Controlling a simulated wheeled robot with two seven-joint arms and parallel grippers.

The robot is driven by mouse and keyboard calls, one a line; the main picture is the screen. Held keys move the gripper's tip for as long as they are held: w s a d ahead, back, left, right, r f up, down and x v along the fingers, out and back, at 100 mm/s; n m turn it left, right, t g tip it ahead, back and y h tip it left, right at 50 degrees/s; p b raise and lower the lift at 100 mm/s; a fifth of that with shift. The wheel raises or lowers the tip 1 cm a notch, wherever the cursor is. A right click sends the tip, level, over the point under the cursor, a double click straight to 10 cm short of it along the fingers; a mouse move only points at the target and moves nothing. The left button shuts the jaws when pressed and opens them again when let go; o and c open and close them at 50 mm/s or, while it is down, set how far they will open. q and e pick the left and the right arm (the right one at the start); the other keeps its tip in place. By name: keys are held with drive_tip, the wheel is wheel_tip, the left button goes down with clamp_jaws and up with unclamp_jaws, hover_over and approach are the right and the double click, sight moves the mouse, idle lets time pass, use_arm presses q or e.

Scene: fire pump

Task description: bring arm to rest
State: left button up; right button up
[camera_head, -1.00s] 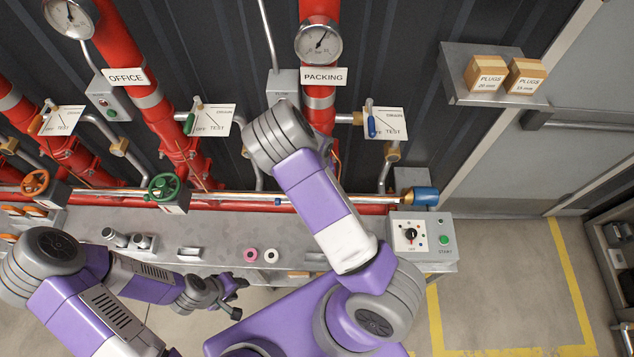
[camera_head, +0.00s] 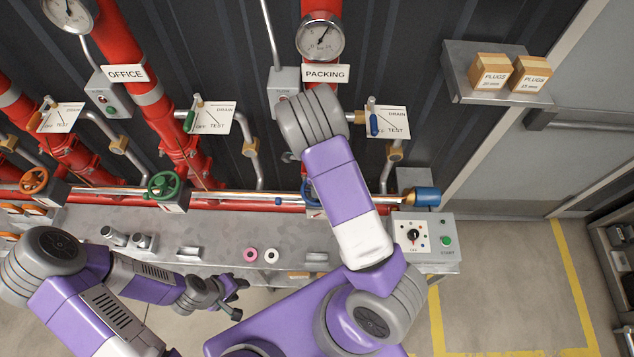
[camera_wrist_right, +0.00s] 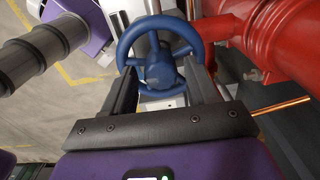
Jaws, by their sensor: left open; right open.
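My left gripper (camera_head: 232,300) is open and empty in front of the grey bench, low in the head view. My right arm reaches up across the middle of the head view, and its gripper is hidden there behind the arm. In the right wrist view my right gripper (camera_wrist_right: 163,88) is open, its two dark fingers pointing at a blue handwheel (camera_wrist_right: 160,52). The wheel shows beyond and between the fingers; I cannot tell whether they touch it. Only a sliver of the blue wheel shows in the head view, beside my arm.
A grey bench (camera_head: 215,233) carries a pink ring (camera_head: 250,254), a white ring (camera_head: 271,255) and a control box (camera_head: 424,240). Red pipes (camera_head: 181,145) with green (camera_head: 163,186) and orange (camera_head: 34,180) handwheels stand behind. A shelf (camera_head: 461,84) holds two plug boxes. Open floor lies right.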

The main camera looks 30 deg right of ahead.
drive_tip(key=n, duration=0.3)
drive_tip(key=shift+f+n+b, duration=0.1)
drive_tip(key=shift+n+b, duration=0.2)
drive_tip(key=n, duration=0.3)
drive_tip(key=shift+s+n, duration=0.15)
drive_tip(key=shift+n, duration=0.25)
clamp_jaws()
drive_tip(key=m, duration=0.1)
drive_tip(key=m+p, duration=0.1)
drive_tip(key=m, duration=0.1)
drive_tip(key=m+p, duration=0.1)
drive_tip(key=shift+r, duration=0.25)
drive_tip(key=shift+m, duration=1)
drive_tip(key=shift+f+m, duration=0.2)
drive_tip(key=shift+m, duration=0.8)
